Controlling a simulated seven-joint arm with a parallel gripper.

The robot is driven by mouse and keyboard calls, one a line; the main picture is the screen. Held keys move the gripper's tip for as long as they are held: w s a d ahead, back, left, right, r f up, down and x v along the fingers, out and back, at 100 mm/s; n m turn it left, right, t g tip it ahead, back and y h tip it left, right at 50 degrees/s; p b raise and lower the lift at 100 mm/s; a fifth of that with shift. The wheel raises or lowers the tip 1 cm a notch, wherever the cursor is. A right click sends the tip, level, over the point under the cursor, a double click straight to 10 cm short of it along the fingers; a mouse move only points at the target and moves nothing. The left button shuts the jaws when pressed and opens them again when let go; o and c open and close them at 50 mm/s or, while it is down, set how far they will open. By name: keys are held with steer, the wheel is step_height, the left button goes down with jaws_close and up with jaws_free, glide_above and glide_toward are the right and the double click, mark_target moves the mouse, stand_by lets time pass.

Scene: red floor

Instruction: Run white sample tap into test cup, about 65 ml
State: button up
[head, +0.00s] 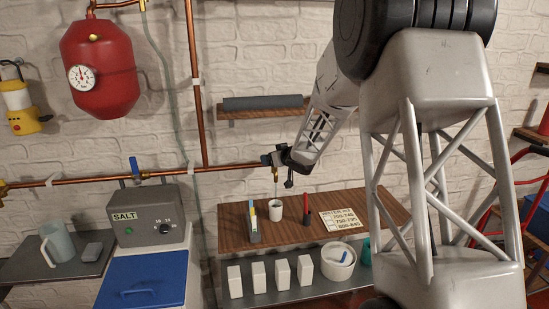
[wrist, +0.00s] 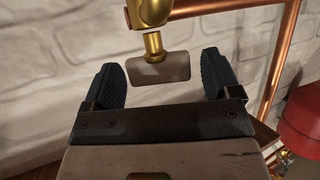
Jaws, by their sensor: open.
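The sample tap shows in the wrist view as a brass body with a pale grey-brown handle (wrist: 160,69). My gripper (wrist: 163,78) is open, with one black finger on each side of the handle and visible gaps between. In the head view, my gripper (head: 281,160) is at the copper pipe above the wooden shelf and hides most of the tap. The white test cup (head: 276,211) stands upright on the shelf, below a thin line that hangs from the tap. I cannot tell whether that line is spout or water. The level in the cup is not readable.
The wooden shelf (head: 330,207) also holds a yellow-and-blue item (head: 253,222), a dark red marker-like item (head: 306,209) and a printed card (head: 346,221). Several white blocks and a white tub (head: 338,262) stand on a lower shelf. A red tank (head: 103,75) hangs left.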

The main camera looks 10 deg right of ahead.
steer(key=v, duration=0.7)
steer(key=shift+s, duration=0.3)
steer(key=shift+d+r, duration=0.1)
steer(key=shift+d, duration=0.05)
steer(key=f+t, duration=0.1)
steer(key=t+y, duration=0.1)
steer(key=w+f+t+y, duration=0.1)
steer(key=t, duration=0.1)
steer(key=shift+a+f, duration=0.3)
steer(key=shift+f, duration=0.1)
stand_by(0.5)
steer(key=shift+w, duration=0.2)
steer(key=shift+x, duration=3.75)
